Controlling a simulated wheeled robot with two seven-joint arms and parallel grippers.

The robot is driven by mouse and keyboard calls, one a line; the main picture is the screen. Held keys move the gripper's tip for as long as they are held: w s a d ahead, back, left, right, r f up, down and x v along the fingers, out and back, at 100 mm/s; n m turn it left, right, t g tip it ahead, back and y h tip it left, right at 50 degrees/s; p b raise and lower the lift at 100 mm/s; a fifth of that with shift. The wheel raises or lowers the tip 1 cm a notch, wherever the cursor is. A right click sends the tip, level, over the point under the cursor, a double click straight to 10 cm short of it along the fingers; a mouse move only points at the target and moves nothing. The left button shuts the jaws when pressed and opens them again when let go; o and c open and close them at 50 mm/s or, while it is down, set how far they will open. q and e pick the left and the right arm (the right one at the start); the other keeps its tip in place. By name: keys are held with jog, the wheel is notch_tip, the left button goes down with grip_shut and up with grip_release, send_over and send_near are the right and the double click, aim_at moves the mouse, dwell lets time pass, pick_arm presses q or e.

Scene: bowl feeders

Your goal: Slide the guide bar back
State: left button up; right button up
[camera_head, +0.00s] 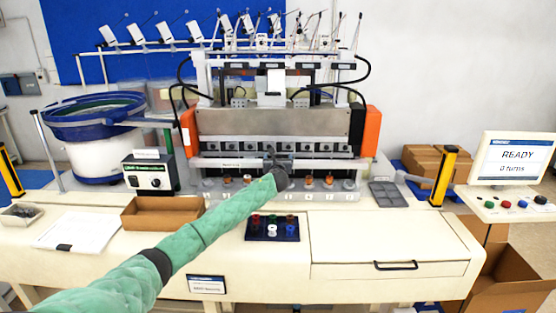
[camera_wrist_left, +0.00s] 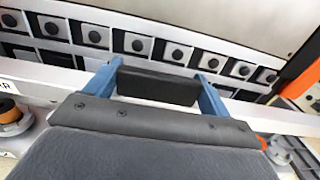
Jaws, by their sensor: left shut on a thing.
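The guide bar (camera_head: 325,164) is a pale bar running across the front of the grey winding machine, below a row of dark square blocks. In the left wrist view the guide bar (camera_wrist_left: 270,118) runs to both sides of my gripper. My left gripper (camera_head: 275,160) is at the middle of the bar. In the left wrist view the blue fingers of my left gripper (camera_wrist_left: 158,90) stand on either side of a dark block (camera_wrist_left: 158,86) at the bar, shut on it. The exact contact is partly hidden by the gripper body. My right gripper is not in view.
Several copper-coloured spools (camera_head: 309,182) stand below the bar. A dark tray of small coloured parts (camera_head: 258,236) lies in front. A brown box (camera_head: 132,219), a bowl feeder (camera_head: 75,125) and a control box (camera_head: 135,178) are left. A screen reading READY (camera_head: 512,157) stands right.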

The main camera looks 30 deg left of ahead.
pick_arm(q)
jog(key=b+x, duration=0.2)
jog(key=x, duration=0.6)
jog(key=shift+w+a+r+b, duration=0.15)
jog(key=shift+w+r+b, duration=0.1)
jog(key=shift+b, duration=0.05)
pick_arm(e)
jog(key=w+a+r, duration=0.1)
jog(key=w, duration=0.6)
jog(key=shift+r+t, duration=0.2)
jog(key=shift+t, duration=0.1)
